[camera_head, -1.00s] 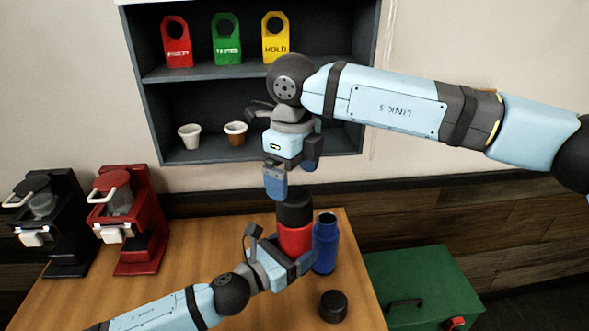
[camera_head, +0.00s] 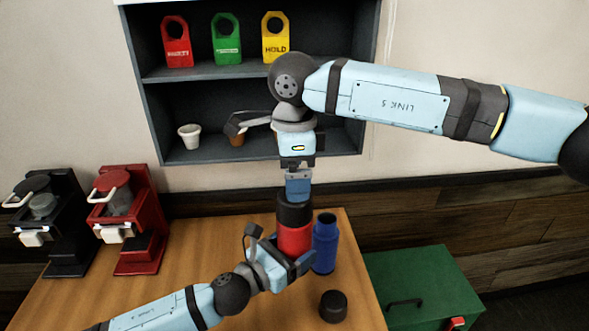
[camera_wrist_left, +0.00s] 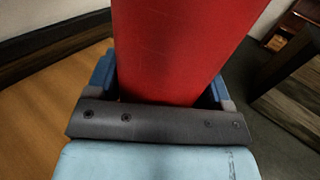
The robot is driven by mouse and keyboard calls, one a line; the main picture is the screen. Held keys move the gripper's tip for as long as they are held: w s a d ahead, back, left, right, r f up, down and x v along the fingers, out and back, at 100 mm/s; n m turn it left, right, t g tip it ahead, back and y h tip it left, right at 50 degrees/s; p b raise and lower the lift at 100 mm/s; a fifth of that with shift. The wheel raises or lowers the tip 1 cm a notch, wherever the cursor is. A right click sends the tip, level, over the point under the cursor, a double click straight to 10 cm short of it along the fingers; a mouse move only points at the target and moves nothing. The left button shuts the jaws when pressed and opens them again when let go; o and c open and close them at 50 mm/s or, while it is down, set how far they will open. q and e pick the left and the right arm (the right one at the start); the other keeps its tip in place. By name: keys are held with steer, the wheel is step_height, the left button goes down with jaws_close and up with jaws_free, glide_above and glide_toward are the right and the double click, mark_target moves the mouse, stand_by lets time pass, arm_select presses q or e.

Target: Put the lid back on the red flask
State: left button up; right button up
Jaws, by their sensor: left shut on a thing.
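The red flask (camera_head: 294,238) stands upright on the wooden table, with a black lid (camera_head: 294,213) on its top. Whether the lid is fully seated cannot be told. My left gripper (camera_head: 285,268) is shut around the flask's lower body. The flask's red wall (camera_wrist_left: 180,45) fills the middle of the left wrist view. My right gripper (camera_head: 298,190) points down directly over the lid. One blue finger shows in front and hides the other, so its opening cannot be judged.
An open blue flask (camera_head: 325,245) stands close to the right of the red one. A loose black lid (camera_head: 333,305) lies near the table's right edge. Red (camera_head: 128,220) and black (camera_head: 50,225) brewers stand at left. A green box (camera_head: 420,285) is at right, shelves (camera_head: 205,75) behind.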

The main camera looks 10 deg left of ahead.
mark_target(294, 206)
step_height(294, 206, down, 8)
steer(key=shift+r, duration=0.15)
stand_by(0.3)
steer(key=c, duration=0.9)
steer(key=m, duration=0.5)
steer(key=o, duration=1)
steer(key=shift+o, duration=0.2)
step_height(294, 206, up, 12)
steer(key=shift+r, duration=0.1)
